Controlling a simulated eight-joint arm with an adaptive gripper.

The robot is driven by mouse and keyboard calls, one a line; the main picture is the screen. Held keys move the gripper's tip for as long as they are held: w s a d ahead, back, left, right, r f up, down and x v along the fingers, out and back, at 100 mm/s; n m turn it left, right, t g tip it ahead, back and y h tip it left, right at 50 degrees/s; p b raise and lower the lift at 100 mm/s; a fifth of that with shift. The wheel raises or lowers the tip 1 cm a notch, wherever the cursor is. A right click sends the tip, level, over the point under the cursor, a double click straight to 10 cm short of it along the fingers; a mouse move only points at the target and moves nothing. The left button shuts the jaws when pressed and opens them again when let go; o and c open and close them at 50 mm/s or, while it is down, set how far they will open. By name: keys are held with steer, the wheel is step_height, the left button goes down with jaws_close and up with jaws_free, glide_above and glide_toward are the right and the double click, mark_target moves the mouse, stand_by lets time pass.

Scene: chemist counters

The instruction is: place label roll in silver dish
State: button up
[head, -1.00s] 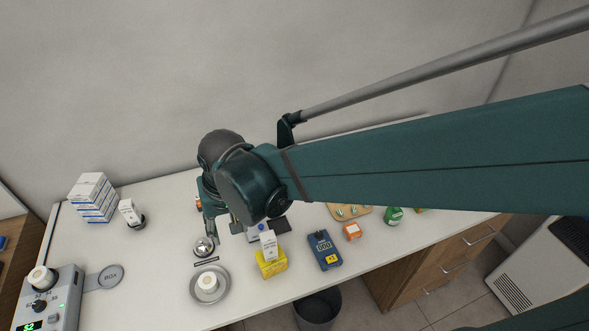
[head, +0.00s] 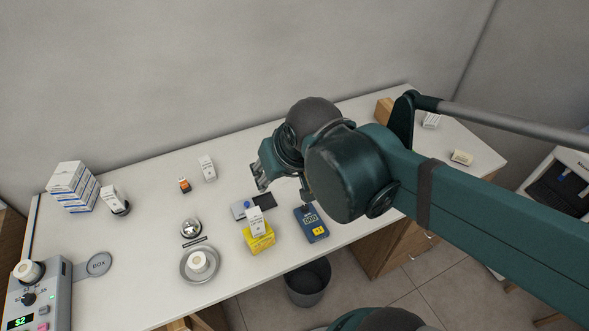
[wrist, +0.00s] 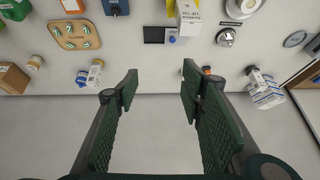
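The silver dish (head: 187,275) stands on the white counter at the front left of the head view. A white label roll (head: 198,262) lies inside it, and the dish also shows at the top edge of the wrist view (wrist: 231,9). Another white roll (head: 27,271) sits on the grey device at the far left. My gripper (head: 282,188) is above the counter, right of the dish and behind the blue meter. In the wrist view its two fingers (wrist: 158,90) are spread apart with nothing between them.
A yellow box (head: 260,242) with a white carton on it stands right of the dish. A silver bell (head: 190,228) is just behind the dish. The blue meter (head: 312,225), stacked boxes (head: 70,186) and an orange bottle (head: 184,185) stand around. A bin (head: 307,282) is below the front edge.

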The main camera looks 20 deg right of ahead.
steer(key=shift+t+h, duration=0.3)
steer(key=shift+t, duration=0.3)
steer(key=shift+s+d+r, duration=0.25)
steer(key=shift+s+d, duration=0.1)
steer(key=shift+d, duration=0.35)
steer(key=shift+s+d+r, duration=0.25)
steer(key=shift+s+d, duration=0.15)
steer(key=shift+d, duration=0.35)
steer(key=shift+s+d+r, duration=0.25)
steer(key=shift+s+d, duration=0.1)
steer(key=shift+d, duration=0.35)
